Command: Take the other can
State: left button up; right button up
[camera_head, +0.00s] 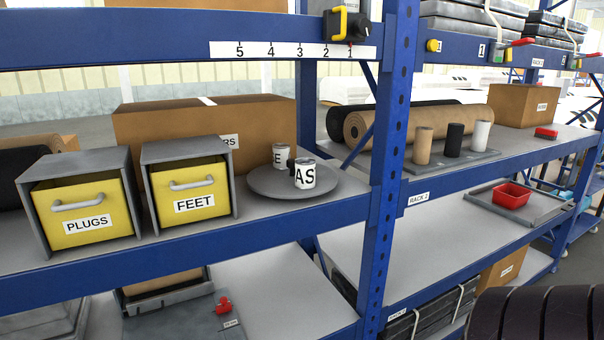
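The rear can (280,156) shows an "E" and stands behind and to the left, partly hidden by the front can. Both are upright. Neither of my grippers is in view.
Yellow drawers marked PLUGS (85,222) and FEET (192,206) sit left of the turntable. A cardboard box (150,130) stands behind it. A blue upright (392,150) rises to its right. A dark ribbed shape (535,315) fills the lower right corner.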

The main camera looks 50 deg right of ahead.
aim_at(305, 167)
jog(key=z, duration=1.7)
jog(key=i+l, duration=0.1)
jog(key=l, duration=0.3)
jog(key=i+l+u, duration=0.1)
jog(key=l, duration=0.35)
jog(key=i+l, duration=0.15)
jog(key=l, duration=0.25)
